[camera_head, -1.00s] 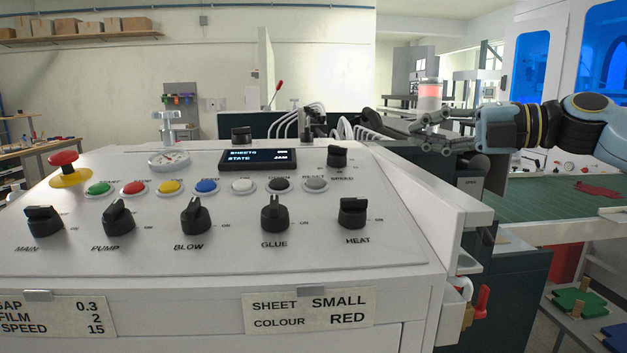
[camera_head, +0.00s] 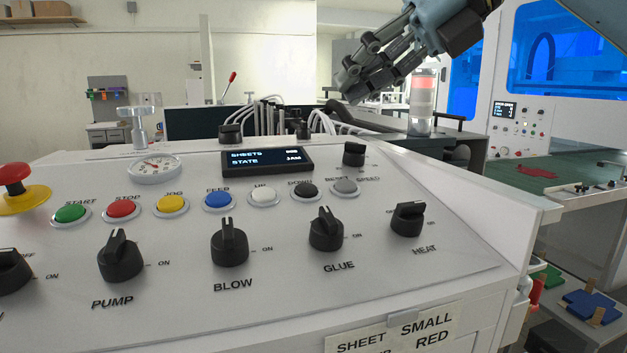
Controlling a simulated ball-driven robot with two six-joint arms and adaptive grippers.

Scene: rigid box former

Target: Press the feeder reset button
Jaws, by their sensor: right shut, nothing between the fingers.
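The grey reset button (camera_head: 345,187) is at the right end of the row of round buttons on the sloped white control panel (camera_head: 170,290). The label above it is partly readable as RESET. The display (camera_head: 266,160) behind the row shows SHEETS and STATE, with a value that looks like JAM. My right gripper (camera_head: 350,88) is shut and empty, in the air above and beyond the panel's back edge, apart from the button. My left gripper is not in view.
A black SPEED knob (camera_head: 354,153) stands just behind the grey button. GLUE (camera_head: 326,229) and HEAT (camera_head: 408,219) knobs stand in front. A red emergency button (camera_head: 15,174) is at far left. A signal lamp (camera_head: 421,100) stands behind the panel.

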